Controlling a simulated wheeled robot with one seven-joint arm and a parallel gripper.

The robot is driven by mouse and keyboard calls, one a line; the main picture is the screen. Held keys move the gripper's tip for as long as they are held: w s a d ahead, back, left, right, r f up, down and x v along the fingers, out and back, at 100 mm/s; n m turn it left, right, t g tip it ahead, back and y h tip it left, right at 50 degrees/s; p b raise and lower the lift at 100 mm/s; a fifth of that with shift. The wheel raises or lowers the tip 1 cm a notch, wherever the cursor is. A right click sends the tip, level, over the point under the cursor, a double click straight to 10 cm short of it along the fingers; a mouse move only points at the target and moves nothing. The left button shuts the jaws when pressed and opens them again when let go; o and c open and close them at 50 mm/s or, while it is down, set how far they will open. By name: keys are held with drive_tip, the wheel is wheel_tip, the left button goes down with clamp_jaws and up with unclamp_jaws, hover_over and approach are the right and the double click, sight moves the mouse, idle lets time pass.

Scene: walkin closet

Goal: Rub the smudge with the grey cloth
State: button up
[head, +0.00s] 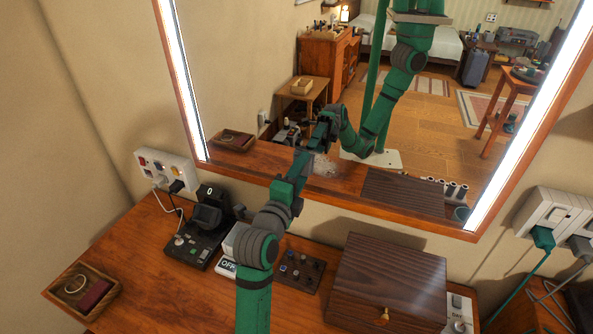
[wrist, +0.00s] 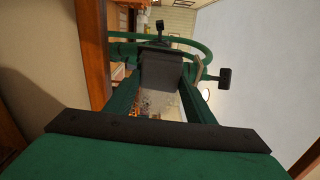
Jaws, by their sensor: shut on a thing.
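The mirror (head: 255,95) stands behind the counter, and a pale speckled smudge (head: 322,167) shows low on its glass. The smudge also shows in the wrist view (wrist: 149,103), between my fingers. My gripper (head: 304,156) is at the mirror, just left of the smudge in the head view. In the wrist view its green fingers (wrist: 160,82) are shut on the grey cloth (wrist: 162,70), a dark grey folded piece at the tips. I cannot tell whether the cloth touches the glass. My arm's reflection meets the gripper and partly hides this spot.
The wooden counter (head: 150,255) holds a small tray (head: 107,297), a black device (head: 190,252), a dark board with knobs (head: 300,287) and a brown wooden box (head: 390,270). Wall outlets with plugs sit at left (head: 165,168) and right (head: 550,212). Lit strips edge the mirror.

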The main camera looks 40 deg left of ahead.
drive_tip(key=shift+w+d, duration=0.4)
drive_tip(key=shift+d, duration=1.2)
drive_tip(key=shift+w+d, duration=0.4)
drive_tip(key=shift+d, duration=1.2)
drive_tip(key=shift+w+d, duration=0.4)
drive_tip(key=shift+d, duration=1.2)
drive_tip(key=shift+s+a, duration=1.25)
drive_tip(key=shift+a, duration=4.3)
drive_tip(key=shift+w+d+r, duration=0.1)
drive_tip(key=shift+w+d, duration=0.35)
drive_tip(key=shift+d, duration=1.4)
drive_tip(key=shift+w+d+r, duration=0.1)
drive_tip(key=shift+w+d, duration=0.3)
drive_tip(key=shift+d, duration=1.45)
drive_tip(key=shift+w+d+r, duration=0.1)
drive_tip(key=shift+w+d, duration=0.35)
drive_tip(key=shift+d, duration=1.4)
drive_tip(key=s+a, duration=0.2)
drive_tip(key=a, duration=0.9)
drive_tip(key=shift+s, duration=0.4)
